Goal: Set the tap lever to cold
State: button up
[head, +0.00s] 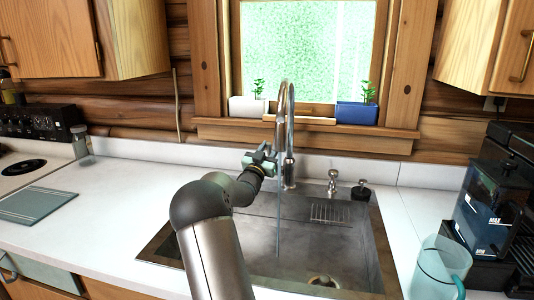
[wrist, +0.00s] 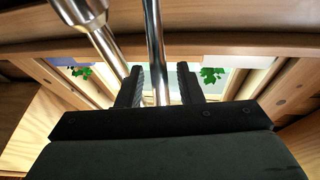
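The chrome tap (head: 289,168) stands at the back of the sink, with a tall gooseneck spout. A thin stream of water (head: 279,215) appears to fall from it into the basin. My gripper (head: 262,158) is just left of the tap body, above the sink's back edge. In the wrist view, which looks upside down, my gripper (wrist: 160,80) has its two black fingers apart. A thin shiny upright line lies in the gap between them; I cannot tell whether it touches either finger. The thicker tap body (wrist: 98,30) is left of the fingers. I cannot make out the tap lever.
The sink (head: 340,240) has a drain rack and a soap pump (head: 333,182) at right. A white planter (head: 248,107) and a blue planter (head: 356,113) stand on the windowsill. A clear pitcher (head: 440,270) and coffee machine (head: 495,205) are right. The left counter (head: 120,205) is mostly clear.

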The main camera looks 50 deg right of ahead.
jog(key=b+v, duration=0.2)
jog(key=v, duration=1.5)
jog(key=shift+a+b, duration=0.25)
jog(key=shift+b, duration=0.1)
